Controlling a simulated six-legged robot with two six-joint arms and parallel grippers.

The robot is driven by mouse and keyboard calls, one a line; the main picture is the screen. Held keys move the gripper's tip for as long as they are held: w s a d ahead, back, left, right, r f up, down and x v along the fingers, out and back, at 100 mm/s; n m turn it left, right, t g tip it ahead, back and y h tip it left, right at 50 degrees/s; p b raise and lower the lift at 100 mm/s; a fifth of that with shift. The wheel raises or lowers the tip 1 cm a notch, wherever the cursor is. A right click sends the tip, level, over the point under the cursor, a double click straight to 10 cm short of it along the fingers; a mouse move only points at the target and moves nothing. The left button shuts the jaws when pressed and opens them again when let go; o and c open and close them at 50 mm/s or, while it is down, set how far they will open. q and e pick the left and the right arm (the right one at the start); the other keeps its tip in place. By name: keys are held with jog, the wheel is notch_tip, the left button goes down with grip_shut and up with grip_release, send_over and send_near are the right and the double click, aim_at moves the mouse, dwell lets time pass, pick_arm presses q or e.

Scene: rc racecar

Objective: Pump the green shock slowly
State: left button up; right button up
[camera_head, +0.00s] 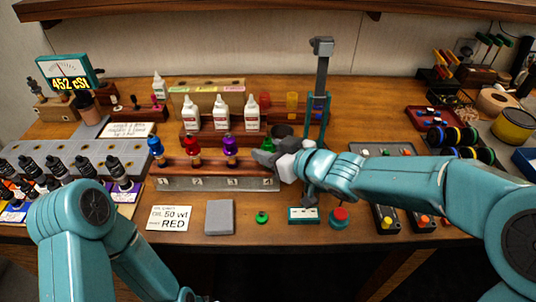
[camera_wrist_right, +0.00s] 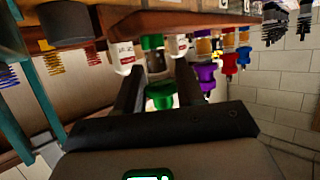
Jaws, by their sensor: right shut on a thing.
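The green shock (camera_head: 268,145) stands at the right end of the grey-fronted wooden rack (camera_head: 215,184), mostly hidden behind my right gripper (camera_head: 268,158). In the right wrist view, the green shock (camera_wrist_right: 160,96) shows between the two dark fingers of my right gripper (camera_wrist_right: 158,76), which is shut on it. Another green part (camera_wrist_right: 152,42) lines up with it beyond the fingers. The blue shock (camera_head: 156,147), red shock (camera_head: 193,150) and purple shock (camera_head: 230,147) stand in the same rack to the left. My left arm reaches down at the lower left; its gripper is out of view.
White bottles (camera_head: 222,112) stand on a shelf behind the rack. A teal stand with a grey post (camera_head: 321,75) rises close behind my right gripper. A grey pad (camera_head: 220,217), a small green part (camera_head: 262,217) and a red button (camera_head: 339,216) lie in front.

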jog(key=shift+f+b, duration=0.8)
jog(key=shift+f, duration=0.25)
dwell(0.4)
jog(key=shift+r+p, duration=1.05)
jog(key=shift+p, duration=0.05)
dwell(0.6)
jog(key=shift+f+b, duration=0.85)
jog(key=shift+f, duration=0.2)
dwell(0.8)
jog(key=shift+r+p, duration=1.05)
dwell(0.7)
jog(key=o, duration=1.2)
jog(key=shift+o, duration=0.2)
jog(key=p+v, duration=0.3)
jog(key=v, duration=1.3)
